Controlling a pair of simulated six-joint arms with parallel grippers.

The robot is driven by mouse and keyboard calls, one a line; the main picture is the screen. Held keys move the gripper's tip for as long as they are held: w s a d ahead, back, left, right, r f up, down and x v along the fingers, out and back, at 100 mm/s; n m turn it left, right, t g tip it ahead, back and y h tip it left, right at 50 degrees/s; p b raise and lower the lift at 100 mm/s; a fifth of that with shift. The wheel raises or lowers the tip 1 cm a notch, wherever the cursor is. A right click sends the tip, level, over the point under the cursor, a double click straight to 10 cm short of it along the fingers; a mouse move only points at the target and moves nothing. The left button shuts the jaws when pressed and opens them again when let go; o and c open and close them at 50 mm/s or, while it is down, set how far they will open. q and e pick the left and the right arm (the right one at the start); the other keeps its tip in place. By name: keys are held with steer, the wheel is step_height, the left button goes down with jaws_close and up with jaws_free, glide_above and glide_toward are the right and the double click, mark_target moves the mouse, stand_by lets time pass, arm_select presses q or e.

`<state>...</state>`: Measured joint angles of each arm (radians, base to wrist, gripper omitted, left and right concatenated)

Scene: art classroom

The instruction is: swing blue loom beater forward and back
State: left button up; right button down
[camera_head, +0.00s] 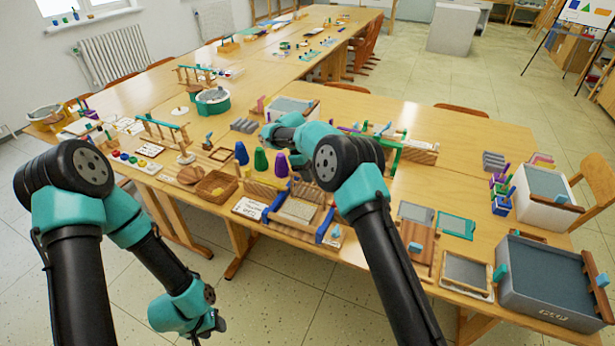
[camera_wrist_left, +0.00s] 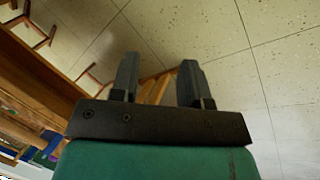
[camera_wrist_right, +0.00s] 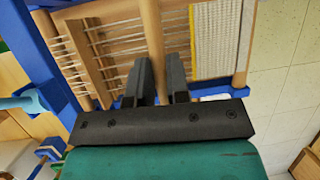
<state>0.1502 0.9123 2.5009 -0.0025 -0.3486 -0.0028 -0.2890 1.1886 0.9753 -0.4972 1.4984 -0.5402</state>
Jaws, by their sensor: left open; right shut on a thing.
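The small loom with blue side rails (camera_head: 327,224) stands at the table's front edge in the head view, left of my right arm, which covers part of it. In the right wrist view its blue frame (camera_wrist_right: 55,62), pale warp threads and cream woven cloth (camera_wrist_right: 216,45) fill the upper part. My right gripper (camera_wrist_right: 158,72) is shut on a round wooden bar (camera_wrist_right: 152,35) of the loom, which passes between its fingers. Its fingertips are hidden in the head view. My left gripper (camera_wrist_left: 158,75) is open and empty, low in front of the table.
Framed screens (camera_head: 466,270) and a grey tub (camera_head: 545,285) are to the right. Other craft tools crowd the table. The floor around my left gripper is clear.

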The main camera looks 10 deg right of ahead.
arm_select(q)
steer(key=shift+c, duration=0.4)
steer(key=shift+w, duration=0.1)
steer(key=shift+c, duration=0.7)
steer(key=shift+w+r, duration=0.1)
steer(key=shift+w, duration=0.2)
steer(key=shift+c, duration=0.8)
steer(key=w+d+r+m+t, duration=0.1)
steer(key=w+m, duration=0.1)
steer(key=w+d+m+t, duration=0.1)
steer(key=w+m, duration=0.1)
steer(key=w, duration=0.1)
steer(key=w+d+r+m+t, duration=0.1)
steer(key=w+m, duration=0.1)
steer(key=w, duration=0.1)
steer(key=shift+w+r, duration=0.25)
steer(key=shift+r, duration=0.1)
jaws_close()
steer(key=w+d+r+m+t+h, duration=0.1)
steer(key=w+d+r+m+t, duration=0.3)
steer(key=w+d+r+m, duration=0.3)
steer(key=w+d+r+m+t+h, duration=0.2)
steer(key=w+d+r+m, duration=0.6)
steer(key=w+r+m, duration=0.4)
steer(key=shift+w+r+m+t, duration=0.3)
steer(key=shift+r+m+t, duration=0.25)
steer(key=shift+t, duration=0.35)
